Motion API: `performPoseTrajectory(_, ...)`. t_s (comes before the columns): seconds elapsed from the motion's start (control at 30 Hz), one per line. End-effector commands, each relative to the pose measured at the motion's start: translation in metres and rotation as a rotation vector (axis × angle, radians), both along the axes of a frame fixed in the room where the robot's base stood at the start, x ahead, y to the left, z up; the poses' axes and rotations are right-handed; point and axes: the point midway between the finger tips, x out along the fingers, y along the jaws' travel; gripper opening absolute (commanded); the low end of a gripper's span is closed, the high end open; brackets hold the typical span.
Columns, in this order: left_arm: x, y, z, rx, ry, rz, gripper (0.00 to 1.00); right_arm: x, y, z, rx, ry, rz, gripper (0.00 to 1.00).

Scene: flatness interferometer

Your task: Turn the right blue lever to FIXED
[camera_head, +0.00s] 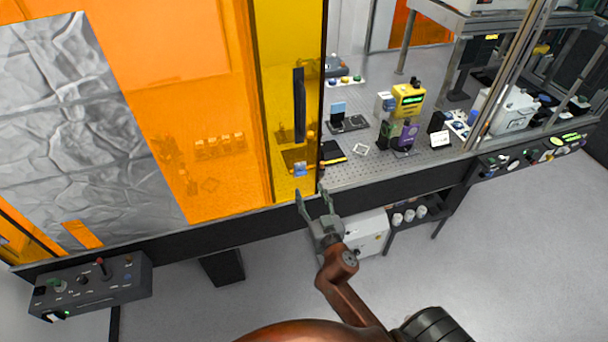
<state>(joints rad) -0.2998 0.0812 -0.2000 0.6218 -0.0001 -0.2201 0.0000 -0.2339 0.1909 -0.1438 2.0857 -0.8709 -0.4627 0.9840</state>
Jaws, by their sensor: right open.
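My right gripper (311,194) is open and empty, its two grey fingers pointing away from me at the front edge of the bench, by the edge of the yellow panel. I cannot make out a blue lever or a FIXED marking for sure. A small blue-and-white item (299,169) shows through the yellow panel just beyond the fingertips, too small to identify. A dark control panel (535,150) with small knobs and green displays is on the bench front at the right, its labels unreadable. My left gripper is not in view.
An orange-and-yellow enclosure panel (285,60) with a dark vertical handle (299,105) covers the bench's left part. The perforated bench top (375,165) holds a yellow instrument (408,98). A grey control box (92,283) stands lower left. The floor at lower right is clear.

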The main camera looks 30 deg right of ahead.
Motion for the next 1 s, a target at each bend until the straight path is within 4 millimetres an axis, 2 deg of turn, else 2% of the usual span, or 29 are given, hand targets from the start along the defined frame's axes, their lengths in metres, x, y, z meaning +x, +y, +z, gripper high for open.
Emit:
performPoseTrajectory(0.3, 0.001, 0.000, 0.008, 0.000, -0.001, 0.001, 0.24, 0.044, -0.011, 0.003, -0.004, -0.003, 0.000, 0.46)
performPoseTrajectory(0.5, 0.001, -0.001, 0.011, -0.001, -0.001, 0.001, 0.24, 0.067, -0.016, 0.002, -0.001, -0.002, 0.000, 0.46)
performPoseTrajectory(0.87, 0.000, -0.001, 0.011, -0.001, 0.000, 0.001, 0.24, 0.073, -0.018, 0.001, 0.000, -0.001, 0.000, 0.46)
performPoseTrajectory(1.0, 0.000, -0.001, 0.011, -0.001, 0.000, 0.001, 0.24, 0.073, -0.018, 0.001, 0.000, -0.001, 0.000, 0.38)
